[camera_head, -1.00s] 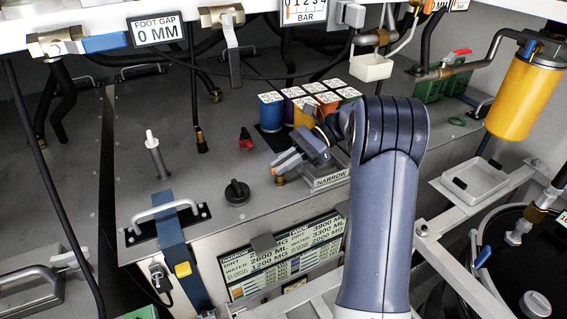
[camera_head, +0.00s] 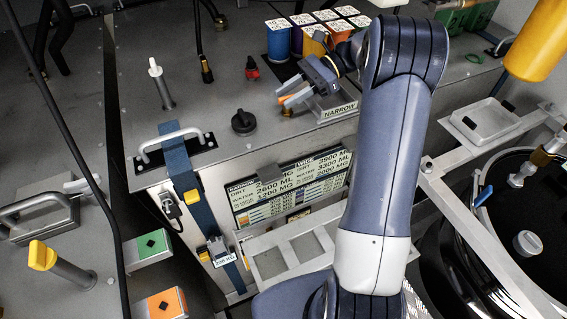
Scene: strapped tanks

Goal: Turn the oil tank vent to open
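No label in view names the oil tank vent, so I cannot tell which fitting it is. A black round knob (camera_head: 243,122) sits on the grey tank top, left of my gripper. A small red valve (camera_head: 251,68) stands behind it. A white-capped upright tube (camera_head: 160,83) is further left, and a yellow-capped tube (camera_head: 60,265) is at the lower left. My gripper (camera_head: 286,95) is above the tank top by the NARROW plate, fingers pointing left. Its fingers look apart, with nothing clearly held; an orange part shows at them. None of these fittings is touched.
Several coloured, code-topped blocks (camera_head: 278,40) stand behind my gripper. A metal handle (camera_head: 172,142) and blue strap (camera_head: 178,180) are at the tank's front edge. A label board (camera_head: 290,188) is on its front. A yellow cylinder (camera_head: 538,40) hangs upper right. A dark drum stands right.

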